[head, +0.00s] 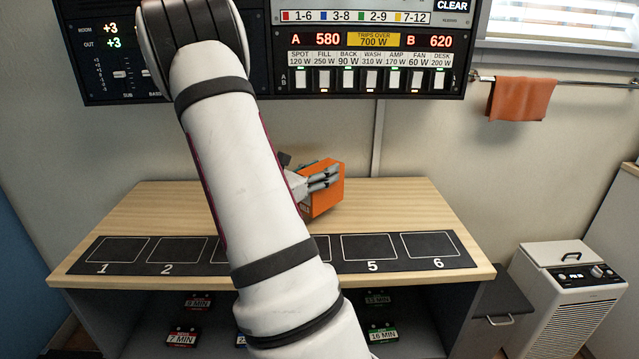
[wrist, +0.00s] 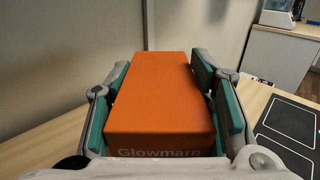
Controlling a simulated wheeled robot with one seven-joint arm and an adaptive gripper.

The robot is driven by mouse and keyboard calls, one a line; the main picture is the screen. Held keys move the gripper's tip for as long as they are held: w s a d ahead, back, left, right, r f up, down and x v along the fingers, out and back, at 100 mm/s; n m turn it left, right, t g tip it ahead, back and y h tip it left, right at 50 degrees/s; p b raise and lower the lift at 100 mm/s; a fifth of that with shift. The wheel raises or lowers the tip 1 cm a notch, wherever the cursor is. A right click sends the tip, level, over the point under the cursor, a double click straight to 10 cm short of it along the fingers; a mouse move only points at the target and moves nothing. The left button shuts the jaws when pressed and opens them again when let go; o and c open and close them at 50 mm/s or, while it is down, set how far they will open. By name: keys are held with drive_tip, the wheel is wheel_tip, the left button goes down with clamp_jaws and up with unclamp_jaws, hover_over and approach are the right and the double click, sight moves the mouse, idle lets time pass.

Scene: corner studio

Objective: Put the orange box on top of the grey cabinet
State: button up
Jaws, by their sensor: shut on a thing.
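The orange box (head: 326,197) is above the back middle of the wooden desk; I cannot tell whether it touches the top. In the wrist view the orange box (wrist: 160,95), marked "Glowmarn", fills the space between the two teal-padded fingers. My gripper (head: 322,180) is shut on its sides, and my gripper (wrist: 160,85) also shows there. My arm hides part of the gripper in the head view. A low dark grey cabinet (head: 490,322) with a handle stands on the floor right of the desk, its visible top bare.
The wooden desk (head: 150,205) carries a black mat (head: 405,262) with numbered squares. Labelled timers (head: 383,335) lie on the shelf below. A white appliance (head: 565,290) stands right of the cabinet. A control panel (head: 370,50) and a towel (head: 522,98) on a rail are on the wall.

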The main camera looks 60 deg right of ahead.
drive_tip(key=shift+w+d+f, duration=0.1)
drive_tip(key=shift+w+d, duration=0.15)
drive_tip(key=shift+d, duration=0.65)
wheel_tip(320, 180, down, 4)
drive_tip(key=shift+r+b, duration=0.2)
drive_tip(key=shift+b, duration=0.35)
drive_tip(key=o, duration=1.3)
drive_tip(key=shift+f, duration=0.1)
